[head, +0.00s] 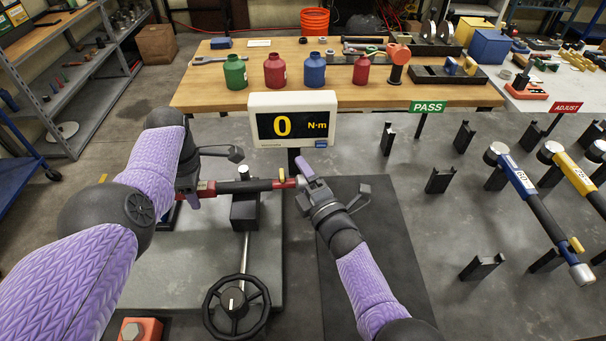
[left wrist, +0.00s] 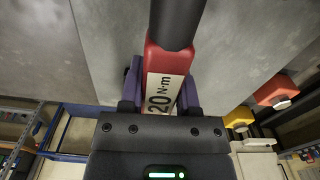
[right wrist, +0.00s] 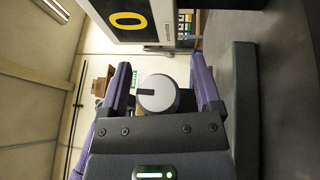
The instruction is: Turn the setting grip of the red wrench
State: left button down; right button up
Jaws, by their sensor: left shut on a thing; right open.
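The red wrench (head: 268,185) lies level across a black support post, with a red section at each end of its black handle. My left gripper (head: 192,193) is shut on its left red section, where the label "20 N·m" (left wrist: 163,92) shows between the fingers in the left wrist view. My right gripper (head: 303,182) is open at the wrench's right end. In the right wrist view, the round grey end of the setting grip (right wrist: 157,93), with a black mark, sits between the open fingers with gaps on both sides.
A display (head: 293,121) above the wrench reads 0 N·m. A black handwheel (head: 237,306) stands in front of it. A blue wrench (head: 527,188) and a yellow wrench (head: 577,176) rest at right, near PASS (head: 429,107) and ADJUST (head: 566,107) signs. A wooden bench (head: 205,92) holds bottles.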

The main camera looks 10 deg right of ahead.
jog(key=v, duration=1.2)
pick_arm(q)
jog(key=shift+c, duration=1.2)
grip_release()
